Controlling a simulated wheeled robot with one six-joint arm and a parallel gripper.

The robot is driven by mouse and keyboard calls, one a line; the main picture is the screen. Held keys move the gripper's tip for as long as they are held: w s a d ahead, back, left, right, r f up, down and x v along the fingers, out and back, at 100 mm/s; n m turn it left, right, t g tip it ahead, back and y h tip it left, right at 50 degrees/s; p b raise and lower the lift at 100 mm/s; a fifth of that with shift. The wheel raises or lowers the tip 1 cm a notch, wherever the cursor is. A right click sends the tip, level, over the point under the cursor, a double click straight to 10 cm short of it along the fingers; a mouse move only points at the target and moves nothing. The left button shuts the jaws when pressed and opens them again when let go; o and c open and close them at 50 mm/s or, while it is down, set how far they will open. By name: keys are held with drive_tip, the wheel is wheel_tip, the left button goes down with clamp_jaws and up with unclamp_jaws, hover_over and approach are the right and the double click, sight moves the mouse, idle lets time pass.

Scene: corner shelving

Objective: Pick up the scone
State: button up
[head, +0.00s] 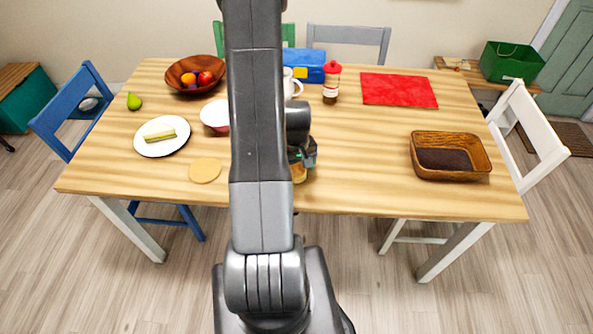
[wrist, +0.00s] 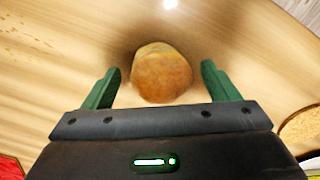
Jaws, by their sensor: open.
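The scone (wrist: 162,74) is a round golden-brown bun on the wooden table in the wrist view. It lies between and slightly beyond the two green fingers of my gripper (wrist: 160,88), with a gap on each side. My gripper is open and empty. In the head view my arm hides most of the scone; a small tan-orange part (head: 299,174) shows just under my gripper (head: 303,157), near the table's front edge.
On the wooden table (head: 350,190), a round cork mat (head: 205,170) and a white plate (head: 162,146) with a sandwich-like item lie left. The front middle right is clear.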

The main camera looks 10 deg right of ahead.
drive_tip(key=shift+f, duration=0.25)
drive_tip(key=c, duration=1.1)
drive_tip(key=shift+o, duration=0.2)
drive_tip(key=shift+r, duration=0.1)
